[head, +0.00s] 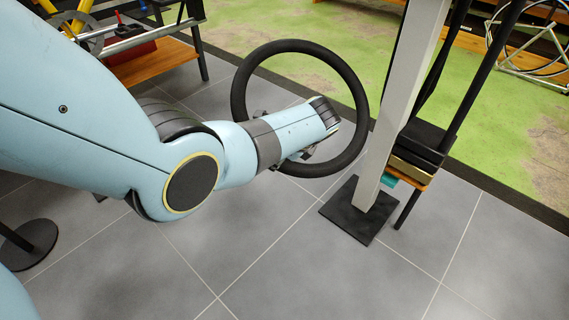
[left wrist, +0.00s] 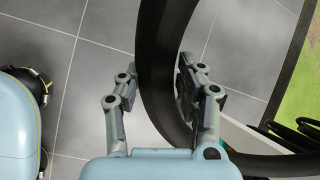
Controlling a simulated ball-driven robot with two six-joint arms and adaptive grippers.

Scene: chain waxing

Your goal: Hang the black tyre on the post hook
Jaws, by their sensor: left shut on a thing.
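The black tyre (head: 240,92) is a thin ring held up off the floor, left of the post in the head view. In the left wrist view the tyre (left wrist: 154,75) passes between the two fingers of my left gripper (left wrist: 160,80), which is shut on it. My left wrist covers part of the ring and most of the fingers in the head view. The light grey post (head: 398,100) stands on a black square base plate (head: 352,222). Its top and its hook are out of the picture. My right gripper is not in view.
A dark stand with a small wooden shelf (head: 411,171) is just right of the post. A wooden bench (head: 150,66) with a red box (head: 128,52) is at the back left. A bicycle wheel (head: 520,45) shows at the upper right. The grey tiled floor in front is clear.

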